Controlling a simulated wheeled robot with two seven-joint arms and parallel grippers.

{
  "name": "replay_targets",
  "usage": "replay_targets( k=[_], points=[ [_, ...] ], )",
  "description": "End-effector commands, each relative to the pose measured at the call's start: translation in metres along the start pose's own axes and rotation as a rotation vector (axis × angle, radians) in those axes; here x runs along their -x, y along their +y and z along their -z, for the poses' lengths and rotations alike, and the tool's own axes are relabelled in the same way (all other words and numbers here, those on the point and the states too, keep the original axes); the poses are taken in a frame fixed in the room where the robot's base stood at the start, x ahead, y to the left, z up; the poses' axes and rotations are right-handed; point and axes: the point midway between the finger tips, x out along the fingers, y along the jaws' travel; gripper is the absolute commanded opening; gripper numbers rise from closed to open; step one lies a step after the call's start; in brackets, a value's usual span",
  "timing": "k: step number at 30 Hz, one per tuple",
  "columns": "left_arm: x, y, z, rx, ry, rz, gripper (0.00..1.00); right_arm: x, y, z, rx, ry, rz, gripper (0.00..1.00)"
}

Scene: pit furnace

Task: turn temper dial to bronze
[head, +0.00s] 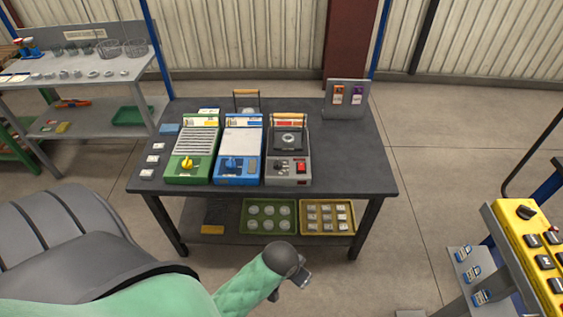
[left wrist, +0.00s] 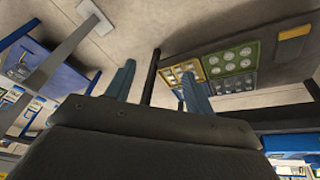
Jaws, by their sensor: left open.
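Three bench units stand side by side on the dark table (head: 350,170). The green unit (head: 181,173) has a yellow knob (head: 187,163), the blue unit (head: 252,180) has a blue knob (head: 232,164), and the grey unit (head: 307,150) has a small dark knob (head: 281,167) and a red switch (head: 301,167). The lettering is too small to read, so I cannot tell which knob is the temper dial. My left gripper (head: 303,277) is low in front of the table, apart from every unit. Its fingers are spread and empty in the left wrist view (left wrist: 158,88). My right gripper is not visible.
A lower shelf holds a green tray (head: 244,232) and a yellow tray (head: 354,231) of small parts. A grey stand (head: 345,112) with orange and purple tags is at the back right. A yellow control panel (head: 505,215) stands at the right. The table's right front is clear.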

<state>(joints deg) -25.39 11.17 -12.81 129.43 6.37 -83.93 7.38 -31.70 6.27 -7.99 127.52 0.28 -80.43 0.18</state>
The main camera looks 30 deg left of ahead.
Motion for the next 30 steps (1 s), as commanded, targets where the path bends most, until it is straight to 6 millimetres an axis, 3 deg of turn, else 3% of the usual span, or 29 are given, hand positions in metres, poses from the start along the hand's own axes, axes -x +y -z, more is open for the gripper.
replay_targets(
  k=[5, 11, 20, 26, 30],
  points=[
    [0.021, 0.011, 0.031, -0.004, 0.025, -0.035, 0.53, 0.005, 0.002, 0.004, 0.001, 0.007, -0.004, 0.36],
    [0.030, 0.024, 0.064, -0.005, 0.033, -0.081, 0.53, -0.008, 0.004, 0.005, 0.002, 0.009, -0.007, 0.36],
    [0.021, 0.032, 0.117, 0.022, -0.009, -0.136, 0.53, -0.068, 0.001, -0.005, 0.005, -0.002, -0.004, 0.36],
    [0.007, 0.019, 0.145, 0.072, -0.063, -0.135, 0.53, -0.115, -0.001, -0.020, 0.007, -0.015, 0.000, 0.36],
    [-0.002, -0.001, 0.165, 0.124, -0.105, -0.114, 0.53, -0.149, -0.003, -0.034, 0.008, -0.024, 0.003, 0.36]
  ],
)
